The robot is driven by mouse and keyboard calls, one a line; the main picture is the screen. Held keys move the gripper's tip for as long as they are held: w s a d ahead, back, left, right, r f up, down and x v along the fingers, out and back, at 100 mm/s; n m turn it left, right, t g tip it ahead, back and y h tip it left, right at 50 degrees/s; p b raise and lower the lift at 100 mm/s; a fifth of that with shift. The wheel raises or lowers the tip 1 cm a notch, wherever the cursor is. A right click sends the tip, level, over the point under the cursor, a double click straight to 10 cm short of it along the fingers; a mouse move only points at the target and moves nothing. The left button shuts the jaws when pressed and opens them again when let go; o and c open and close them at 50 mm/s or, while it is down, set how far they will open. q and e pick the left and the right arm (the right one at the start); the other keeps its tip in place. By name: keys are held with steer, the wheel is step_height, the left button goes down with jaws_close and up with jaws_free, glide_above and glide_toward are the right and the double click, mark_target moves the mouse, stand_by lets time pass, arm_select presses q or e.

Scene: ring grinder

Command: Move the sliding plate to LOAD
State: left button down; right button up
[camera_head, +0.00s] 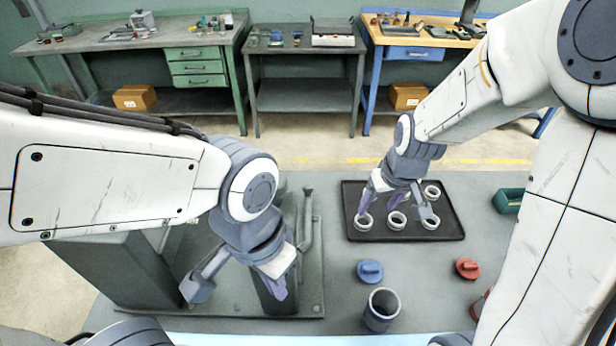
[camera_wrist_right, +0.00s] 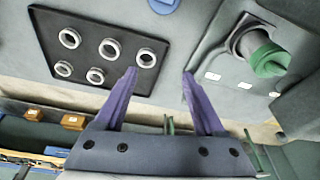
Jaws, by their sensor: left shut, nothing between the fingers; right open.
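The grey grinder (camera_head: 125,268) stands at the left in the head view, on a base plate (camera_head: 312,300), largely behind my left arm. In the right wrist view, its grey plate (camera_wrist_right: 228,62) carries small white labels too blurred to read, with a green cylinder (camera_wrist_right: 268,62) in a dark round housing. I cannot tell for certain which part is the sliding plate. My left gripper (camera_head: 278,288) is shut and empty, low over the grinder base. My right gripper (camera_head: 393,208) is open above the ring tray; its fingers also show in the wrist view (camera_wrist_right: 160,74).
A black tray (camera_head: 455,236) holds several pale rings (camera_head: 432,192). In front stand a blue knobbed piece (camera_head: 370,270), a red one (camera_head: 467,268) and a grey cup (camera_head: 381,310). A green bin (camera_head: 508,200) is at the right. Workbenches (camera_head: 305,95) line the back wall.

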steer(key=w+a+f+n+y, duration=0.1)
steer(key=w+a+f+n, duration=0.15)
steer(key=w+a, duration=0.45)
steer(key=n+y, duration=0.1)
steer(key=n, duration=0.3)
glide_toward(309, 185)
steer(key=f, duration=0.1)
steer(key=shift+t, duration=0.3)
steer(key=p+x, duration=0.1)
steer(key=x, duration=0.4)
steer(key=p+x, duration=0.1)
steer(key=x, duration=0.4)
steer(key=shift+s+a+p, duration=0.15)
steer(key=shift+a+p, duration=0.05)
steer(key=shift+p, duration=0.15)
jaws_close()
